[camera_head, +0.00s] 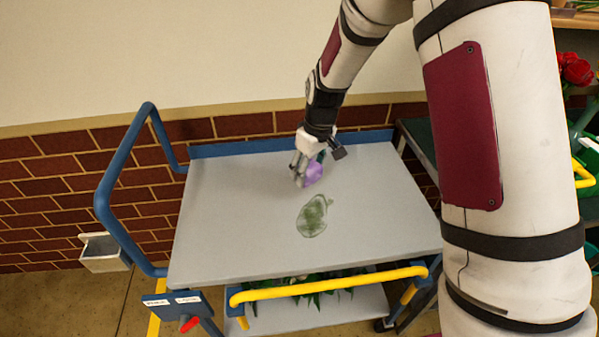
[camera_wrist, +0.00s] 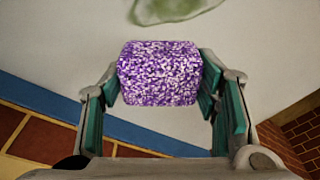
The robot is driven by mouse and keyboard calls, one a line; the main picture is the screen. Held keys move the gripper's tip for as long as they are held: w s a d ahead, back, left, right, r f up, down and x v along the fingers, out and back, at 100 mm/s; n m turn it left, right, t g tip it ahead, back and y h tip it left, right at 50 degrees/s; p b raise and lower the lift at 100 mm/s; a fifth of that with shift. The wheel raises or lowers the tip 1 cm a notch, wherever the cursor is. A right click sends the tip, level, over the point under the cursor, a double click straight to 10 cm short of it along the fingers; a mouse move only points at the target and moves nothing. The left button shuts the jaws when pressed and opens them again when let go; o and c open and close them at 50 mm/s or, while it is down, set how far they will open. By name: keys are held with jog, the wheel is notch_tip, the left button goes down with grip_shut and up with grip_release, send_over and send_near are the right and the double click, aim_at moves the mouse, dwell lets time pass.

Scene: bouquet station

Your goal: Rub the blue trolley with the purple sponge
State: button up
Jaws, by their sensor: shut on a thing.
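The blue trolley has a grey top (camera_head: 230,215) with a blue frame and a blue push handle (camera_head: 103,195) on the left. A dark green smear (camera_head: 313,216) marks the middle of the top. My gripper (camera_head: 305,178) is over the far part of the top, beyond the smear. It is shut on the purple sponge (camera_head: 314,173). In the wrist view the speckled purple and white sponge (camera_wrist: 160,73) sits between the two fingers, and the green smear (camera_wrist: 175,8) shows at the top edge. I cannot tell whether the sponge touches the top.
A yellow bar (camera_head: 330,283) runs along the trolley's near side, above a lower shelf with green leaves (camera_head: 315,287). A brick wall (camera_head: 90,190) stands behind. Red flowers (camera_head: 575,69) and shelving are at the right. A small grey bin (camera_head: 103,254) is at the left.

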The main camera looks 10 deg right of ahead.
jog(key=shift+w+a+n+b, duration=0.6)
jog(key=shift+w+n+b, duration=0.3)
jog(key=shift+b, duration=0.85)
